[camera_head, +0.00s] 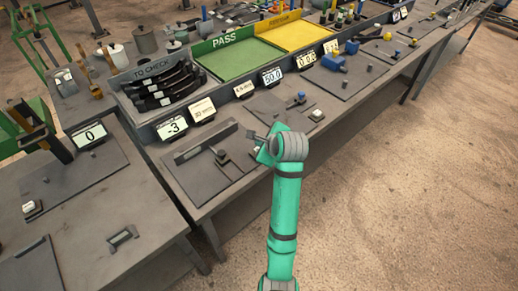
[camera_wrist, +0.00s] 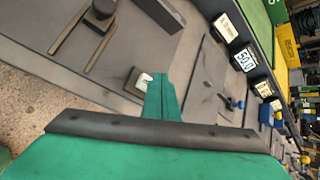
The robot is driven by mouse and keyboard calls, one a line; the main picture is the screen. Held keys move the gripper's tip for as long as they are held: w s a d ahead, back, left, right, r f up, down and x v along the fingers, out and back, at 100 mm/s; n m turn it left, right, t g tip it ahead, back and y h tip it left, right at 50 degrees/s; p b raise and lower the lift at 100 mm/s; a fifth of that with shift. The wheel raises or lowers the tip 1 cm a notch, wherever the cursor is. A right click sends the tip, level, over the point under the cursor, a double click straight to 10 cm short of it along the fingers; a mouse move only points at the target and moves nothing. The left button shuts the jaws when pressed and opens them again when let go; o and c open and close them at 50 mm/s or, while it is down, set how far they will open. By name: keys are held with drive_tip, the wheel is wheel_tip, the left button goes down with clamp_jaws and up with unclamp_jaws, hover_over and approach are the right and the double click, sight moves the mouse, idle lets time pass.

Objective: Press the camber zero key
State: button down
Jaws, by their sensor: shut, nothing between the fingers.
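A small white-topped key (camera_wrist: 143,80) on a dark block shows in the wrist view, at the bench edge beside the slotted camber fixture (camera_wrist: 99,15). In the head view the same fixture (camera_head: 201,153) stands in front of a display reading -3 (camera_head: 172,128). My gripper (camera_wrist: 164,97) is shut and empty, its green fingertips just right of the key in the picture. I cannot tell whether they touch it. In the head view my gripper (camera_head: 264,146) is over the bench's front edge, and my wrist hides most of the key.
A display reading 0 (camera_head: 88,135) and another white key (camera_head: 32,208) are at the left station. A display reading 50.0 (camera_head: 271,77) and its key (camera_head: 316,115) are to the right. Dark springs fill the TO CHECK rack (camera_head: 147,70). The green PASS tray (camera_head: 238,62) is empty.

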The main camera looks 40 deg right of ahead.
drive_tip(key=shift+w+a, duration=0.1)
drive_tip(key=shift+a, duration=0.05)
idle(0.5)
drive_tip(key=shift+s+d+f, duration=0.1)
drive_tip(key=shift+s+d, duration=0.1)
drive_tip(key=shift+s+f, duration=0.1)
drive_tip(key=shift+f, duration=0.2)
drive_tip(key=shift+w+a+f, duration=0.1)
drive_tip(key=shift+w+f, duration=0.1)
drive_tip(key=shift+f, duration=0.1)
idle(0.5)
drive_tip(key=shift+s+d+f, duration=0.2)
drive_tip(key=shift+f, duration=0.1)
drive_tip(key=shift+w+a+r, duration=0.1)
drive_tip(key=shift+a+r, duration=0.05)
idle(0.4)
drive_tip(key=shift+w+a+r, duration=0.1)
drive_tip(key=shift+w+r, duration=0.15)
drive_tip(key=shift+r, duration=0.6)
drive_tip(key=shift+r, duration=0.1)
